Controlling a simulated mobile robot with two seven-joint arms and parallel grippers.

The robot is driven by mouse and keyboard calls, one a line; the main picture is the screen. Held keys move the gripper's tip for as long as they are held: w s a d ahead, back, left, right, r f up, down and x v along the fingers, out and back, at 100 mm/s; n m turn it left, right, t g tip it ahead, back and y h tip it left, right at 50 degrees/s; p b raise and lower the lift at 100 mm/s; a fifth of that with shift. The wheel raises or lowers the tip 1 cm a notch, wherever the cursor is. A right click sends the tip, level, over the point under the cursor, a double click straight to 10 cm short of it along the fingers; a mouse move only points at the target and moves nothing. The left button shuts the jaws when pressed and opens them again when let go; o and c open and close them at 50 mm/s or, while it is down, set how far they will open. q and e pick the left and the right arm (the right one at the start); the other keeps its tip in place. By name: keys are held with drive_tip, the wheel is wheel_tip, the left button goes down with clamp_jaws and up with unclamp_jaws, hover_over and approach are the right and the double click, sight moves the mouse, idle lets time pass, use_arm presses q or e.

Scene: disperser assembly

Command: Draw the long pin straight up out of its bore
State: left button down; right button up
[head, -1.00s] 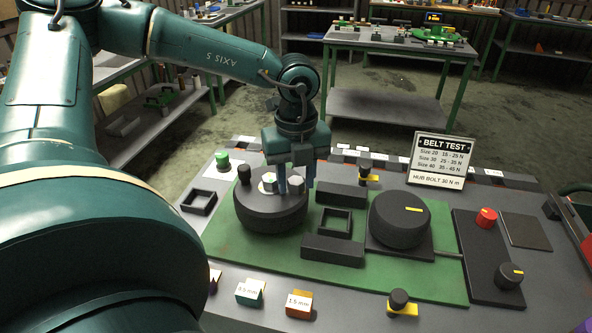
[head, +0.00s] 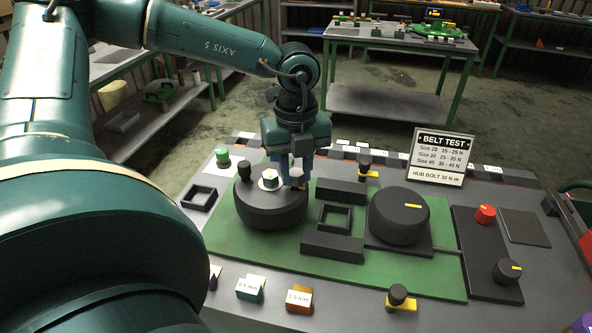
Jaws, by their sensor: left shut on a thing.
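My left gripper (head: 295,172) is above the right part of a round black drum (head: 268,211) on the green mat. Its blue fingers point down and are shut on a grey block-like head, which I take to be the long pin (head: 297,179). The pin's shaft and its bore are hidden, so I cannot tell how far it sits in the drum. A pale hex bolt (head: 270,177) on a white disc stands at the drum's middle, left of the fingers. A black knob (head: 244,172) stands at its left edge. My right gripper is not in view.
A BELT TEST sign (head: 440,158) stands behind. Labelled blocks (head: 299,298) line the front. Green mat (head: 240,245) is bare before the drum.

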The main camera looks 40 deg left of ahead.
use_arm(q)
drive_tip(key=shift+r+p, duration=0.8)
drive_tip(key=shift+r, duration=1.7)
drive_tip(key=shift+r+p, duration=0.7)
drive_tip(key=shift+r, duration=1.2)
